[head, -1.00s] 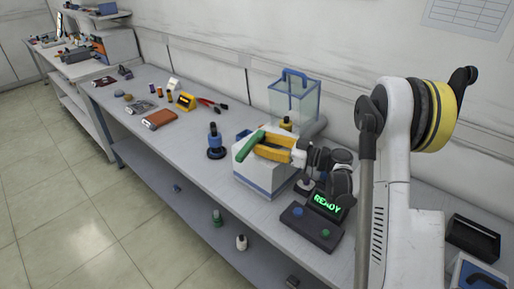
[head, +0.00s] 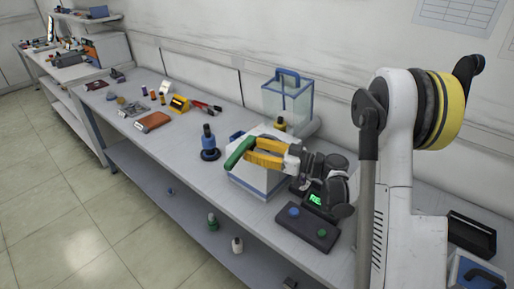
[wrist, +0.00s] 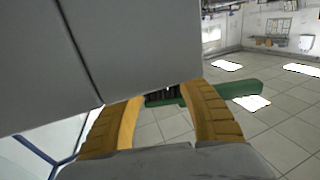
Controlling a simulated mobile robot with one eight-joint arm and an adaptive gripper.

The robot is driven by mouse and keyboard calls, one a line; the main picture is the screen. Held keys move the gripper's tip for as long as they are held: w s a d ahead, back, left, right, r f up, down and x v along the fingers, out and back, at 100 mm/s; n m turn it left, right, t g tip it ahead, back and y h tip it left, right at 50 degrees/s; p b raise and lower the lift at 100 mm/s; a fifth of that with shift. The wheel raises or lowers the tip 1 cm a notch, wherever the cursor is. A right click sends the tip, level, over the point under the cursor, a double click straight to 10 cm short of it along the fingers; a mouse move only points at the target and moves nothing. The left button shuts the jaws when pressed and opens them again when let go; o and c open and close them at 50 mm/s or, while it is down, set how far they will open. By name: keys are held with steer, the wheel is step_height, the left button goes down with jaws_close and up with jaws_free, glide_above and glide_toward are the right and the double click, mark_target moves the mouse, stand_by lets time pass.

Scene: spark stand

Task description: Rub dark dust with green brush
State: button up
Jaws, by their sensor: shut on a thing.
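My gripper (head: 262,153) has yellow fingers and is shut on the green brush (head: 238,153). The brush's green handle sticks out to the left of the fingers in the head view. In the wrist view the green brush (wrist: 245,90) runs crosswise between the yellow fingers, and its dark bristles show between them. The gripper is in front of and above the white and blue box-shaped machine (head: 258,184) on the bench. I cannot make out any dark dust in these views.
A blue bottle on a stand (head: 209,143) is left of the machine. A clear blue-edged case (head: 287,99) stands behind. Tools and a brown block (head: 153,121) lie further left.

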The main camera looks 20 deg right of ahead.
mark_target(265, 153)
steer(key=shift+s+d+r, duration=0.1)
steer(key=shift+s+d, duration=0.4)
steer(key=shift+s, duration=0.15)
steer(key=shift+w+d+r, duration=0.1)
steer(key=shift+w+d, duration=0.5)
steer(key=shift+d, duration=0.25)
steer(key=shift+w+d, duration=0.55)
steer(key=shift+d, duration=0.25)
steer(key=shift+r+p, duration=1.45)
steer(key=shift+r, duration=1.55)
steer(key=shift+r, duration=0.1)
step_height(265, 153, up, 3)
steer(key=shift+f+p, duration=0.1)
steer(key=shift+p, duration=0.7)
